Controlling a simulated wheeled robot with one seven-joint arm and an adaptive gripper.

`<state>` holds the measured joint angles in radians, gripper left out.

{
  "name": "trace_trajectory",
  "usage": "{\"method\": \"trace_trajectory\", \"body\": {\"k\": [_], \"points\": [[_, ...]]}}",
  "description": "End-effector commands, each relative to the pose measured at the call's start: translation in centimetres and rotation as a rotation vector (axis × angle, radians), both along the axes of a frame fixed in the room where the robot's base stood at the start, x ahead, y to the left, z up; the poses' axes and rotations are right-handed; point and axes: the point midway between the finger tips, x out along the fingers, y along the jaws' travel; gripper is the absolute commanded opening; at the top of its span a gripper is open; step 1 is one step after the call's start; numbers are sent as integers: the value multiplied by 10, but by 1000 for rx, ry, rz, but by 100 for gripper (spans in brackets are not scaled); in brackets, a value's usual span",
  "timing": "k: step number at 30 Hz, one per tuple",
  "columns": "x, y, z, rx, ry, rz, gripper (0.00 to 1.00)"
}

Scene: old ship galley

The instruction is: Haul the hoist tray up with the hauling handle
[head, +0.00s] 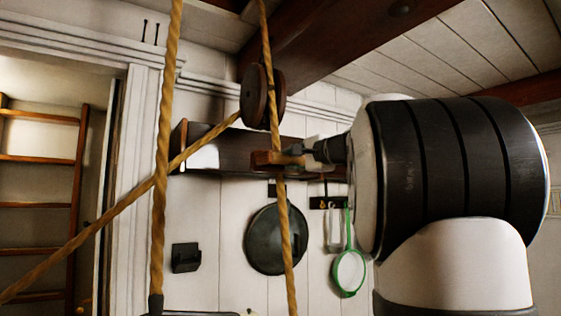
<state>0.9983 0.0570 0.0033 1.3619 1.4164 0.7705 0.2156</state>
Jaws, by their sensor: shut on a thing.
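The wooden hauling handle (265,161) is a short brown bar on the tan rope, just below the round wooden pulley block (255,98). My gripper (290,158) reaches in from the right and is shut on the handle. My arm covers much of the right side. The rope (287,240) continues down below the handle. A thicker rope (163,150) hangs at the left and ends in a dark fitting (155,303) at the bottom edge. The hoist tray cannot be clearly made out in this view.
A diagonal rope (95,222) runs from the pulley to lower left. Behind are a dark wall shelf (205,153), a hanging dark pan (275,240) and a green-rimmed strainer (348,272). A wooden ladder (40,204) stands far left. A ceiling beam (330,40) crosses above.

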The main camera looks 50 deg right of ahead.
Motion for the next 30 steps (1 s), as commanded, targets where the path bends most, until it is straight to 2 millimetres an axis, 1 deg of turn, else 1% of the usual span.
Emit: {"method": "trace_trajectory", "body": {"k": [1,30], "points": [[4,-2,-17,3,9,-2,0],[-11,-8,-159,6,10,0,0]]}}
